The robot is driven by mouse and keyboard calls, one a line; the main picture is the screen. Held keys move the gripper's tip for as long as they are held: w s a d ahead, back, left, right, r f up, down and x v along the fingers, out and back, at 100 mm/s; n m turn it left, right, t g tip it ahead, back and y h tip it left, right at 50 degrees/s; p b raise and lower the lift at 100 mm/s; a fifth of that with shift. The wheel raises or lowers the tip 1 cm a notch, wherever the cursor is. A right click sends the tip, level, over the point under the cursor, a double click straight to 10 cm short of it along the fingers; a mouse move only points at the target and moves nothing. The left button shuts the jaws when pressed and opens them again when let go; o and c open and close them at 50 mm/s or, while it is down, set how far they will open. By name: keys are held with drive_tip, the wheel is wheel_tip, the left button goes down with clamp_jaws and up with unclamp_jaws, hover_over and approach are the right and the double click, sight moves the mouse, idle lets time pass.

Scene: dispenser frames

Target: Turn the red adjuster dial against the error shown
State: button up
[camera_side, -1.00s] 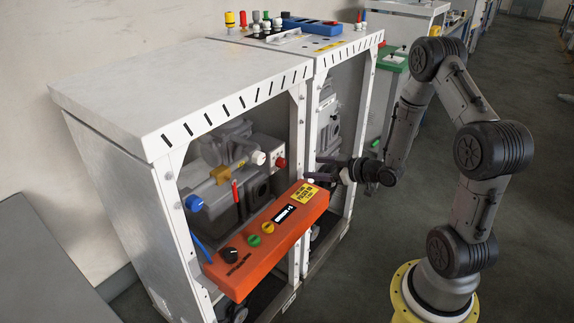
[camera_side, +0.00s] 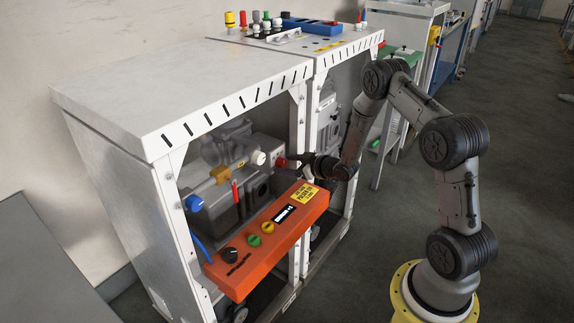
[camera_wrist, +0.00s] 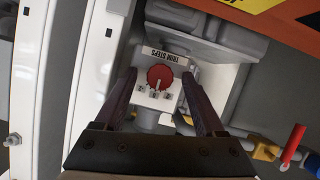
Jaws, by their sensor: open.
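The red adjuster dial (camera_wrist: 160,77) has a pale pointer line. It sits on a light grey box labelled "TRIM STEPS", upside down in the wrist view. In the side view the dial (camera_side: 280,162) is inside the near cabinet's opening, partly covered by my fingertips. My gripper (camera_wrist: 158,73) is open, its fingers on either side of the dial with visible gaps. In the side view my gripper (camera_side: 297,161) reaches in from the right, close to the dial; whether it touches is unclear. A small black display (camera_side: 284,213) on the orange panel has white characters too small to read surely.
The orange panel (camera_side: 262,262) juts out below the dial, with black, green and yellow knobs and a yellow label. The white cabinet post (camera_side: 297,120) stands close to my gripper. A white valve knob (camera_side: 258,158) and red lever (camera_side: 235,192) lie left of the dial.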

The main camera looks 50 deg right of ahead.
drive_tip(key=shift+w+f, duration=0.1)
drive_tip(key=shift+w, duration=0.1)
clamp_jaws()
idle(0.3)
drive_tip(key=shift+a+n+h, duration=0.1)
drive_tip(key=shift+n+h, duration=0.8)
drive_tip(key=shift+n, duration=0.4)
unclamp_jaws()
